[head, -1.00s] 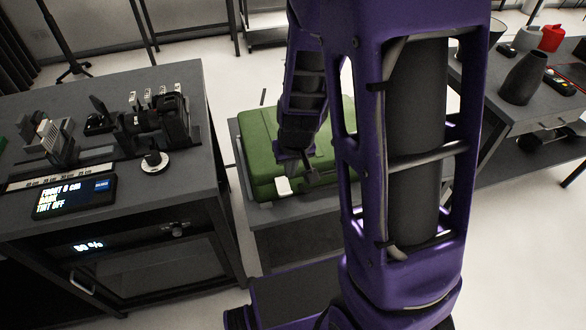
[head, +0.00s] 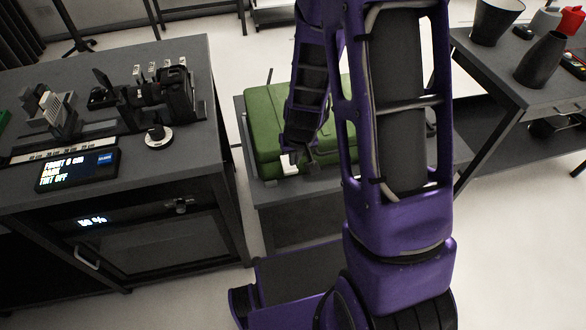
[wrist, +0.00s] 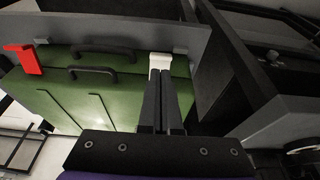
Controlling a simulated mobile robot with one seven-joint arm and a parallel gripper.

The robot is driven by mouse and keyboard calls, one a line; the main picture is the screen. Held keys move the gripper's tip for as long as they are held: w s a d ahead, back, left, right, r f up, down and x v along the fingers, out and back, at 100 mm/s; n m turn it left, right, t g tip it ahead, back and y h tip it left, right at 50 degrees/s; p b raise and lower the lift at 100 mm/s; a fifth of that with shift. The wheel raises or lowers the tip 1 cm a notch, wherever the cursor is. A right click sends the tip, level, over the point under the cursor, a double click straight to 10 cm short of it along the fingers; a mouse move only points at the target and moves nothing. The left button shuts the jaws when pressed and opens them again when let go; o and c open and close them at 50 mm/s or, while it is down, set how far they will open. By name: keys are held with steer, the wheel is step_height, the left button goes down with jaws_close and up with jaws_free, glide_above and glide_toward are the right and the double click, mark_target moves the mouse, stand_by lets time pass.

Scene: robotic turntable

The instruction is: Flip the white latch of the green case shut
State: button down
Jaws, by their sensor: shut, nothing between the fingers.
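The green case (head: 262,125) lies on a low grey stand. In the wrist view the green case (wrist: 70,100) fills the left and middle. Its white latch (wrist: 160,61) is at the case's front edge, just beyond my fingertips. In the head view only a small part of the white latch (head: 289,166) shows beside my gripper (head: 303,163). My gripper (wrist: 163,82) is shut and empty, its fingertips at or very close to the latch; contact is unclear. Whether the latch lies fully flat cannot be told.
A red latch (wrist: 23,60) sticks out at the case's other end, with a black handle (wrist: 103,47) between. A dark bench with devices (head: 190,150) stands close on the left. Another table (head: 515,85) stands at the right.

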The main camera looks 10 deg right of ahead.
mark_target(292, 170)
steer(key=x, duration=0.6)
steer(key=shift+b, duration=0.35)
